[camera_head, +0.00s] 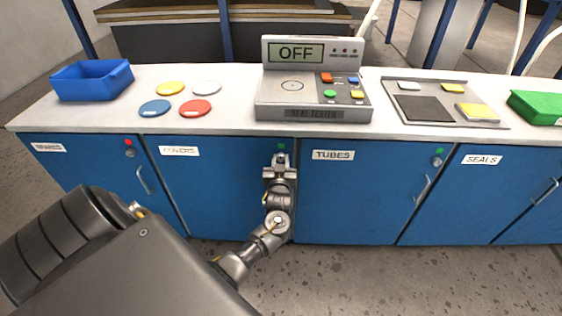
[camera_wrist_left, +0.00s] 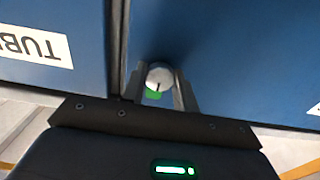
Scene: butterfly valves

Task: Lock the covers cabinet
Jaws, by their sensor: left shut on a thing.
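The covers cabinet (camera_head: 215,190) is a blue door under the counter, with a white label (camera_head: 180,151) at its top left. A green indicator (camera_head: 281,147) shows at its top right corner. My left gripper (camera_head: 279,160) is at that corner, just below the indicator, and hides the lock and door handle area in the head view. In the left wrist view, a round silver lock knob (camera_wrist_left: 159,76) with a dark slot mark sits between the gripper fingers, with part of the green indicator (camera_wrist_left: 153,95) beside it. The fingers are shut on the knob. My right gripper is out of view.
The spares cabinet (camera_head: 95,170) on the left shows a red indicator (camera_head: 129,142). The tubes cabinet (camera_head: 355,195) on the right shows a green one (camera_head: 437,151). The seal tester (camera_head: 312,112), colored discs and a blue bin (camera_head: 92,80) stand on the counter above.

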